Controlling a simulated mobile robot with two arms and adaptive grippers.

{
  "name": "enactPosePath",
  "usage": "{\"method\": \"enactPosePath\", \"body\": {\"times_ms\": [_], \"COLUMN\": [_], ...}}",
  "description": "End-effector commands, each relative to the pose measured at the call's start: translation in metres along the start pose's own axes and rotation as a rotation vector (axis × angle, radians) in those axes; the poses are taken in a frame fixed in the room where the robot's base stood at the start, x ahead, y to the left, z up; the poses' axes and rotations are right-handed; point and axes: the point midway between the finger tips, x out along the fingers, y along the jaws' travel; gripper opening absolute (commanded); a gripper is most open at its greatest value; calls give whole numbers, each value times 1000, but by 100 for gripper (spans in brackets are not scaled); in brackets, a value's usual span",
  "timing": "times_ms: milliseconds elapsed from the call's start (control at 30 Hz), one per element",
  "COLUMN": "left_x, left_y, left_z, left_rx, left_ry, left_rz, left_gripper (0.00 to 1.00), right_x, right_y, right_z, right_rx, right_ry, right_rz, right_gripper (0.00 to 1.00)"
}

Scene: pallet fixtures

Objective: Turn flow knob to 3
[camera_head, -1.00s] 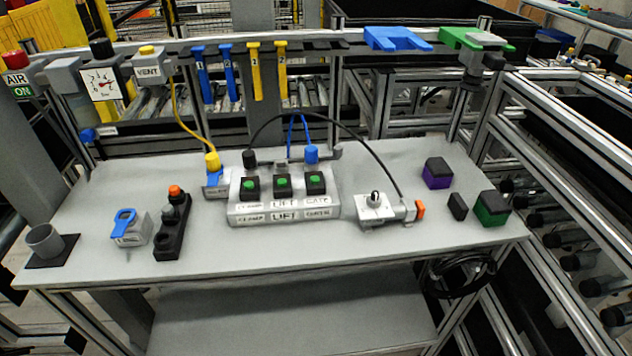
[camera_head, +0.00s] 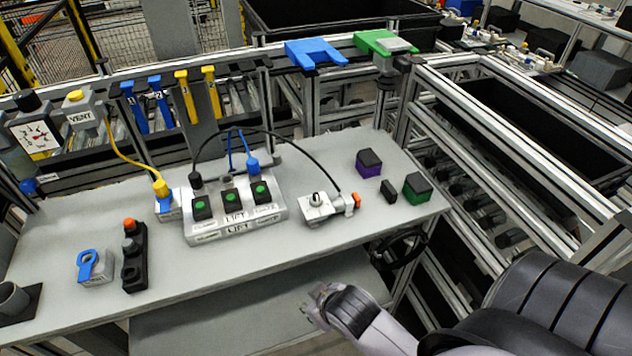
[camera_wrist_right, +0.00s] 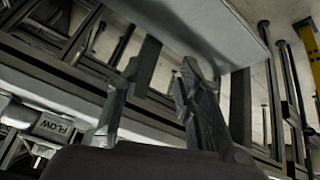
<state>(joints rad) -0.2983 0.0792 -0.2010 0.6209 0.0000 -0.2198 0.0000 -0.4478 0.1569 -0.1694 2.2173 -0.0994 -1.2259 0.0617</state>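A white plate with a small dial knob (camera_head: 316,199) lies near the right part of the bench in the head view; its markings are too small to read. My right gripper (camera_head: 318,303) is in front of the bench's front edge, below and apart from the dial. In the wrist view its two fingers (camera_wrist_right: 160,85) are spread with nothing between them. My left gripper is not in view.
A push-button box (camera_head: 232,230) with cables stands left of the dial. An orange-ended fitting (camera_head: 352,203) adjoins the dial's right side. Purple (camera_head: 368,165) and green (camera_head: 416,188) blocks lie further right. The bench front edge and a lower shelf (camera_head: 240,318) are near my gripper.

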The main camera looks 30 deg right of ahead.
Motion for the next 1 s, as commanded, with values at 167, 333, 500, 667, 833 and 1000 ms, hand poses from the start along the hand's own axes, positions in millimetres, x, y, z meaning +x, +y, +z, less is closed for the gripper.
{"method": "enactPosePath", "body": {"times_ms": [167,333,500,667,833,1000], "left_x": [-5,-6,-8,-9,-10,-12], "left_y": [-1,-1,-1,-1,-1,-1], "left_z": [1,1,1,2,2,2], "left_rx": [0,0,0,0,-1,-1], "left_ry": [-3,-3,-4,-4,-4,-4], "left_rz": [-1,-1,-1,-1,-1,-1], "left_gripper": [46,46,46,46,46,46], "right_x": [-22,-63,-154,-230,-239,-187], "right_y": [23,30,-4,-73,-126,-96], "right_z": [-107,-224,-343,-383,-359,-321], "right_rx": [-40,-136,-398,-830,-1449,-2068], "right_ry": [322,726,1269,1673,1781,1432], "right_rz": [96,169,166,37,-201,-457], "right_gripper": [34,34,34,34,34,34]}}
